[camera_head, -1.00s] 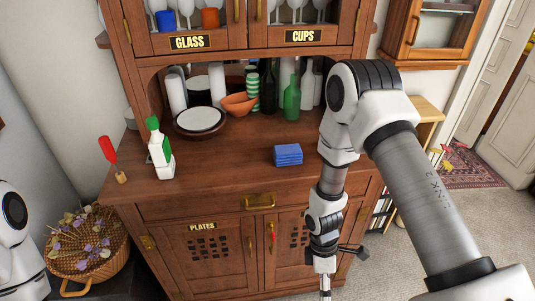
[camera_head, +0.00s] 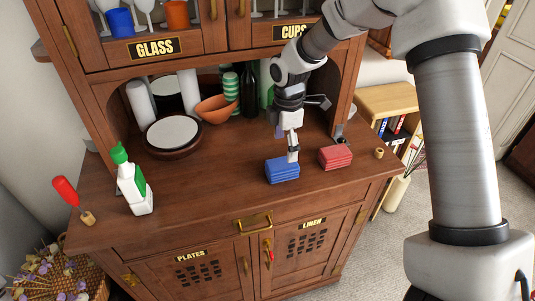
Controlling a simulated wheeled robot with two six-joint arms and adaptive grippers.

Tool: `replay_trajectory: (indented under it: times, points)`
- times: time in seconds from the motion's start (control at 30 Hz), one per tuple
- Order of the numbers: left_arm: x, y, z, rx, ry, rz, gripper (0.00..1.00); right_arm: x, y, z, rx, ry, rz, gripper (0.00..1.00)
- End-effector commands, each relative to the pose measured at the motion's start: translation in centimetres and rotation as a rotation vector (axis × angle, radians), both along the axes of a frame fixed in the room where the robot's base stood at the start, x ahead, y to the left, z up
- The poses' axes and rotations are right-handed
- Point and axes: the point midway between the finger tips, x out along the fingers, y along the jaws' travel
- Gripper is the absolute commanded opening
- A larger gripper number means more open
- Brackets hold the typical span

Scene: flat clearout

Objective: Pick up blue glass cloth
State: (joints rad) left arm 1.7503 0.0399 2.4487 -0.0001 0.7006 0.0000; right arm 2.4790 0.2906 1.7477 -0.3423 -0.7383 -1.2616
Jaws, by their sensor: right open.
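The blue glass cloth (camera_head: 283,172) is a folded blue stack lying on the wooden counter of the cabinet, right of the middle. My right gripper (camera_head: 293,154) points down just above the cloth's back right part. Its fingers look close to the cloth, and I cannot tell whether they touch it. The gripper is open and holds nothing that I can see. My left gripper is not in view.
A red folded cloth (camera_head: 335,157) lies close to the right of the blue one. A spray bottle (camera_head: 133,184), a plate stack (camera_head: 172,138) and an orange bowl (camera_head: 216,109) stand to the left. A green bottle and dark bottle (camera_head: 250,90) stand behind.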

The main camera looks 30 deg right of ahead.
Motion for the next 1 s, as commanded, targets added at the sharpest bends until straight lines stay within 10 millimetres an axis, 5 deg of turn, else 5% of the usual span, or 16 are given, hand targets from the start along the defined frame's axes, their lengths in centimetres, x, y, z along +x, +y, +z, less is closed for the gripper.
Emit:
replay_trajectory:
  times: [0.5, 0.73, 0.9, 0.93, 1.0]
  points:
    - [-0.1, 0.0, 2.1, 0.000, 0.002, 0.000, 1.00, 0.1, 1.1, -7.3, 0.000, 0.005, -0.001, 0.86]
    - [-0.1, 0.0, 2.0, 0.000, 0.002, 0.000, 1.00, 0.2, 1.1, -7.7, 0.000, 0.001, -0.001, 0.86]
    - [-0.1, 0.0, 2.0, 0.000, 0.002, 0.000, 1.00, 0.2, 1.1, -7.7, 0.000, 0.002, -0.001, 0.30]
    - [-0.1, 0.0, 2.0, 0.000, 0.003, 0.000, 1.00, 0.2, 1.1, -7.8, 0.000, 0.002, -0.001, 0.22]
    - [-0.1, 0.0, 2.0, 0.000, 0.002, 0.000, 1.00, 0.1, 1.1, -7.8, 0.000, 0.002, -0.001, 0.22]
